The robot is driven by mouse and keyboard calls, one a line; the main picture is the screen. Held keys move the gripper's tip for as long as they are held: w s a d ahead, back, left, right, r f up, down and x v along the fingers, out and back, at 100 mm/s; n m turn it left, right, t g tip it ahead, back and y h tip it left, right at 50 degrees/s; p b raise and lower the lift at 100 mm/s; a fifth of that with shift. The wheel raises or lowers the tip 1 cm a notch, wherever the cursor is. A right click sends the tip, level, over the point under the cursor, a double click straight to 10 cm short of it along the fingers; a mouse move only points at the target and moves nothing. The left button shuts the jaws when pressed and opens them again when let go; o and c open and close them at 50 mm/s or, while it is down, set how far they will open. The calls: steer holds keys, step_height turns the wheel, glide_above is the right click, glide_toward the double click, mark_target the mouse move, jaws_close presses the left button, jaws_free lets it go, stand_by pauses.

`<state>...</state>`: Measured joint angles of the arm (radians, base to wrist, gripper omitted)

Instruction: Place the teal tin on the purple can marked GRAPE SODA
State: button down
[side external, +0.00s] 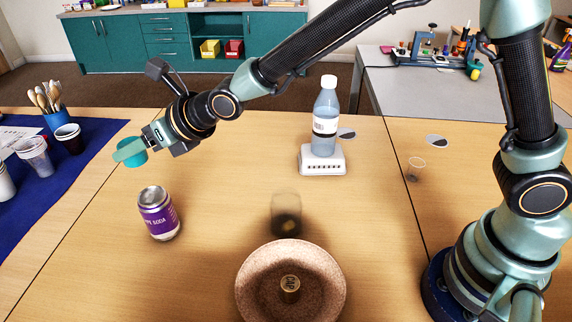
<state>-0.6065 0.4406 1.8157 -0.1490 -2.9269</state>
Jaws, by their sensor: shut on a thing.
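The teal tin (135,157) is at the left of the side external view, partly hidden behind my gripper's finger. My gripper (131,150) is shut on the tin and holds it up and to the left of the purple can. The purple can (159,214) has a silver top and a label ending in "SODA"; the start of the label is turned out of sight. It stands on the wooden table (215,205), apart from the tin, its top free.
A cork-coloured bowl (253,298) with a small round piece in it stands at the front. Behind it is a dark-tinted glass (286,214). A water bottle (325,120) stands on a white scale (322,160). Cups stand on the blue cloth (62,182) at left.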

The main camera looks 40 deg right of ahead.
mark_target(158, 196)
step_height(158, 196, down, 8)
steer(key=shift+f, duration=0.2)
steer(key=shift+f, duration=0.1)
stand_by(0.3)
steer(key=shift+c, duration=1)
jaws_free()
